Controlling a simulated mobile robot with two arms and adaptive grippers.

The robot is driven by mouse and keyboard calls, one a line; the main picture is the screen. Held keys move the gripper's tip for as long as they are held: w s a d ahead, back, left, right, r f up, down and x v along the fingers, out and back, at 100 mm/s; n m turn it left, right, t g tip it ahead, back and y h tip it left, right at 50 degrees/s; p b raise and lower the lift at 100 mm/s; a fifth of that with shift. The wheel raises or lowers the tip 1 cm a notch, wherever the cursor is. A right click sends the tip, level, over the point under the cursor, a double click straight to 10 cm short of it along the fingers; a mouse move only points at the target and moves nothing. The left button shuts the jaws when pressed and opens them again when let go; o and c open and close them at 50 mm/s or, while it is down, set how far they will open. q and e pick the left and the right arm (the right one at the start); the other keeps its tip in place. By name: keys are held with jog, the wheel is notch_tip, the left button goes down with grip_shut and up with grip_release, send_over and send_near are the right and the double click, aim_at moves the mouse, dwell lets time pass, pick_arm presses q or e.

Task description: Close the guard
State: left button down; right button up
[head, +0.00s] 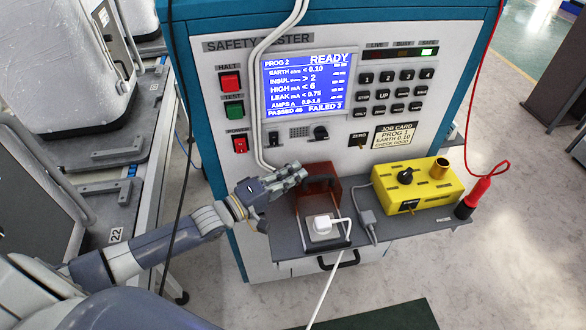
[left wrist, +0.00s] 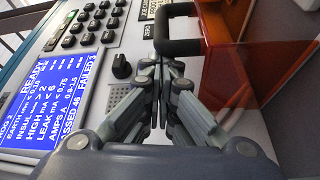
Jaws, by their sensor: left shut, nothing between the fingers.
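The guard (head: 312,202) is a translucent red-brown cover with a black handle (head: 322,181). It stands raised at the back of the grey shelf (head: 284,238), against the safety tester's front. The socket with a white plug (head: 322,225) in front of it is uncovered. My left gripper (head: 303,172) is shut and empty, its tips at the guard's upper left, near the handle. In the left wrist view, the shut fingers (left wrist: 163,64) point at the black handle (left wrist: 178,47), with the red cover (left wrist: 245,50) to the right. Whether they touch the handle, I cannot tell. My right gripper is not in view.
A yellow box (head: 412,188) with knobs sits on the shelf's right side, with a grey connector (head: 366,218) beside it. A red probe (head: 478,190) stands at the shelf's right end. White cables hang down the tester panel behind my gripper. The screen (head: 306,84) reads READY.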

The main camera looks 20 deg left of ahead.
pick_arm(q)
jog(key=s+d+p, duration=0.4)
jog(key=s+d, duration=0.2)
jog(key=s, duration=0.3)
jog(key=shift+p, duration=0.4)
jog(key=shift+s+d+f, duration=0.1)
